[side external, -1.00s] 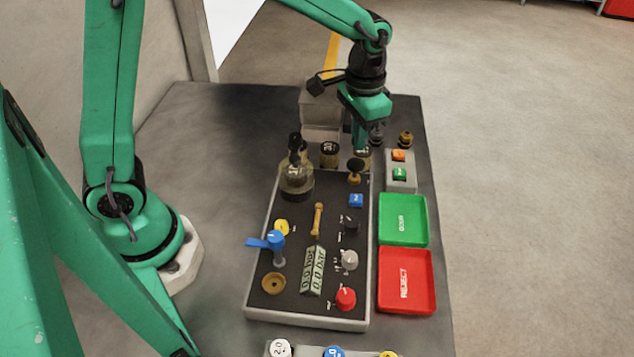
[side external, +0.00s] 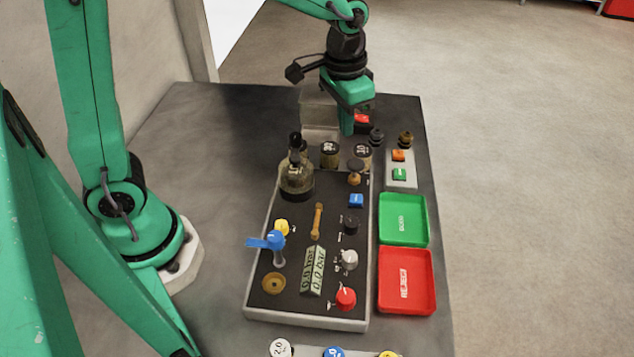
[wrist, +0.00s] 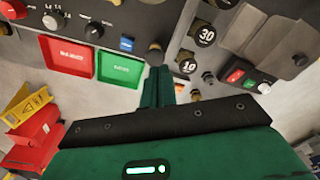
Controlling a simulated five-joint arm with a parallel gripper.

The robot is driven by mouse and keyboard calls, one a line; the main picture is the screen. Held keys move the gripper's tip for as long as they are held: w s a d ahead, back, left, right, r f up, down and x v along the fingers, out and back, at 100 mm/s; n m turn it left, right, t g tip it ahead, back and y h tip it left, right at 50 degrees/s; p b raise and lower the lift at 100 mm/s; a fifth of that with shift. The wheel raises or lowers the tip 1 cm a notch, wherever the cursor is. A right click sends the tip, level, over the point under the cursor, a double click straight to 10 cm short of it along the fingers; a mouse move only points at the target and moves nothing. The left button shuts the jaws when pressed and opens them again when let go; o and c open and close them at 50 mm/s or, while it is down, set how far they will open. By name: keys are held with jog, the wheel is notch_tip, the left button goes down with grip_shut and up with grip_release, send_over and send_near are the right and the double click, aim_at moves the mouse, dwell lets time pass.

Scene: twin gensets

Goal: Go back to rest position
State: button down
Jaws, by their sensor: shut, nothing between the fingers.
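My gripper (side external: 347,121) is green with a dark wrist and hangs above the back of the table, over the far end of the black control panel (side external: 298,215). Its fingers are shut with nothing between them. In the wrist view the closed fingers (wrist: 158,85) point toward the panel edge, beside the green tray (wrist: 118,68). The fingers look clear of the dials and knobs, though the exact height cannot be told.
The panel carries a glass bottle-like device (side external: 296,180), a blue-handled valve (side external: 268,240), a red knob (side external: 345,298) and a display (side external: 313,270). A green tray (side external: 403,220) and a red tray (side external: 407,281) lie at its right. Small button boxes stand behind them.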

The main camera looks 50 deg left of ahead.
jog(key=s+a+r+n+t, duration=0.1)
jog(key=s+a+r, duration=0.3)
jog(key=s, duration=0.4)
jog(key=s+a+r+n+t, duration=0.1)
jog(key=s+a+r+t, duration=0.2)
jog(key=s, duration=0.5)
jog(key=shift+s+a+r+n+t, duration=0.3)
jog(key=shift+a+r+t, duration=0.1)
jog(key=shift+a, duration=0.2)
